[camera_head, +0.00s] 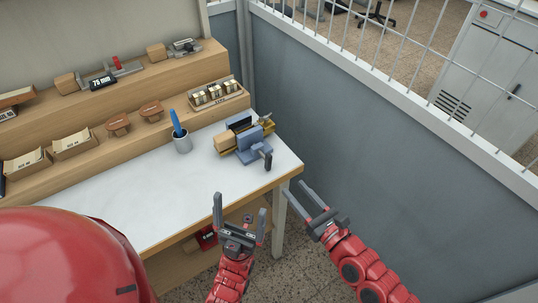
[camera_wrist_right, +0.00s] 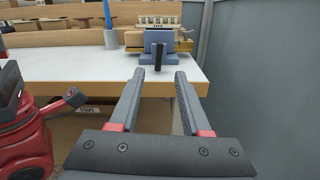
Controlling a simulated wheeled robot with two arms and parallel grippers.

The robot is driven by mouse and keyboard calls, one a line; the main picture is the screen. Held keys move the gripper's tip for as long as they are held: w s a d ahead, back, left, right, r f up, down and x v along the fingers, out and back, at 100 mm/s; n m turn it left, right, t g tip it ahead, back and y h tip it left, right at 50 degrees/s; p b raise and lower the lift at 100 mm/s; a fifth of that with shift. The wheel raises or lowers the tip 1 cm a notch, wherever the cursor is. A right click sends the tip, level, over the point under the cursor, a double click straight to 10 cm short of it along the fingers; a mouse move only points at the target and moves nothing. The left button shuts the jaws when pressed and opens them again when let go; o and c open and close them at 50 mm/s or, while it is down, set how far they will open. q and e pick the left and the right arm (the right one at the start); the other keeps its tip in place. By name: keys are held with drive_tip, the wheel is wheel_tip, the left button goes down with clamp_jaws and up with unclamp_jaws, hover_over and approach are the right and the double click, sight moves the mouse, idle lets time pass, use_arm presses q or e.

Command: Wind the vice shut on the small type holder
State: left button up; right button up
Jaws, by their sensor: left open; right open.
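The blue-grey vice (camera_head: 251,145) stands near the right end of the white workbench, with a dark handle (camera_head: 267,157) on its front. In the right wrist view the handle (camera_wrist_right: 158,56) hangs upright in front of the vice (camera_wrist_right: 172,62). A brass and wooden piece (camera_head: 226,142) lies at the jaws; I cannot tell whether it is the small type holder or how tightly it is held. My left gripper (camera_head: 240,217) is open and empty in front of the bench edge. My right gripper (camera_head: 316,205) is open and empty off the bench's right corner, apart from the handle.
A grey cup with a blue tool (camera_head: 182,142) stands left of the vice. A rack of type (camera_head: 214,94) sits on the wooden shelf behind. A grey partition (camera_head: 370,150) with a railing bounds the right side. The bench's left and middle top (camera_head: 120,195) is clear.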

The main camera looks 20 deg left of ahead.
sight(270, 163)
drive_tip(key=x, duration=1.2)
drive_tip(key=shift+f+p, duration=0.25)
drive_tip(key=shift+p, duration=0.1)
drive_tip(key=shift+w+a, duration=0.25)
drive_tip(key=shift+a, duration=0.25)
clamp_jaws()
